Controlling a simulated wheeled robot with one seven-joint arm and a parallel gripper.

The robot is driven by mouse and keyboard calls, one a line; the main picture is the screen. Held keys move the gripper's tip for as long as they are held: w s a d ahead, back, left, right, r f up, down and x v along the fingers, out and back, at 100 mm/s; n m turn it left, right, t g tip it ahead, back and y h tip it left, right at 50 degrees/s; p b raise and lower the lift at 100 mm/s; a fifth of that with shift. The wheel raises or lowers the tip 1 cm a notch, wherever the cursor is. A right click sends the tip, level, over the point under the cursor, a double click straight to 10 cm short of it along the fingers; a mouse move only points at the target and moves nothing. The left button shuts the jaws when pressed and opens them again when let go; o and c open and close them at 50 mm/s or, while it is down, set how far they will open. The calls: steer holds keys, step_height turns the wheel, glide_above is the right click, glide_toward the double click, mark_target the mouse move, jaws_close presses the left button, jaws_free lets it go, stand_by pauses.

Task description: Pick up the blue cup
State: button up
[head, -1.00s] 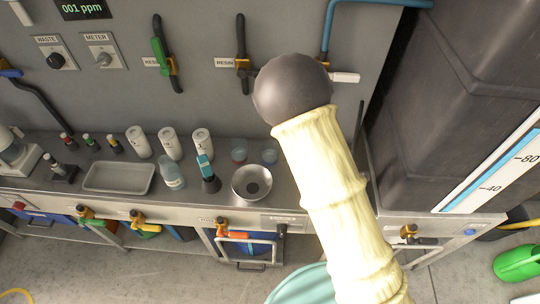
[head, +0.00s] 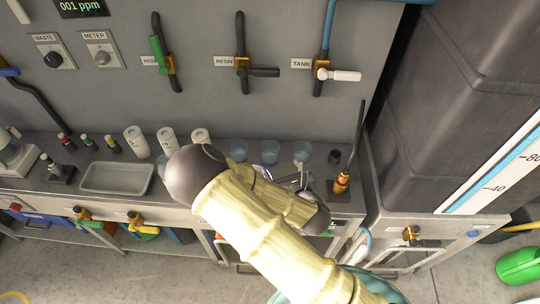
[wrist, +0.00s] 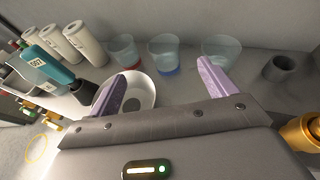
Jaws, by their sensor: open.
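Three clear cups stand in a row at the back of the counter. The blue cup (wrist: 165,56), with a blue base, is the middle one in the wrist view; it also shows in the head view (head: 270,153). A red-based cup (wrist: 124,52) is left of it, and a pale clear cup (wrist: 221,50) is right of it. My gripper (wrist: 160,77) is open, its two lilac fingers apart with nothing between them. The blue cup appears beyond the fingertips, between them in the picture. In the head view my arm partly hides the gripper.
A white round bowl (wrist: 138,90) lies near the left finger. A teal-topped device (wrist: 56,67) and white canisters (wrist: 85,42) stand left. A small dark cup (wrist: 281,68) stands right. A grey tray (head: 93,191) is on the counter. A large dark tank (head: 440,110) stands right.

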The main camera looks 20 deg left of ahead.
steer(key=p, duration=0.1)
glide_toward(267, 143)
steer(key=x, duration=0.3)
steer(key=shift+a+r, duration=0.2)
steer(key=shift+a, duration=0.05)
steer(key=shift+w+a, duration=0.1)
steer(key=shift+f, duration=0.1)
steer(key=shift+d+f+p+x, duration=0.15)
steer(key=shift+p+x, duration=0.15)
steer(key=shift+x, duration=1)
steer(key=shift+d+f+p+x, duration=0.1)
steer(key=shift+p+x, duration=0.2)
steer(key=shift+x, duration=1)
steer(key=shift+w, duration=0.1)
steer(key=c, duration=1.1)
steer(key=shift+r, duration=0.15)
steer(key=shift+r+b, duration=0.45)
steer(key=shift+r, duration=4.45)
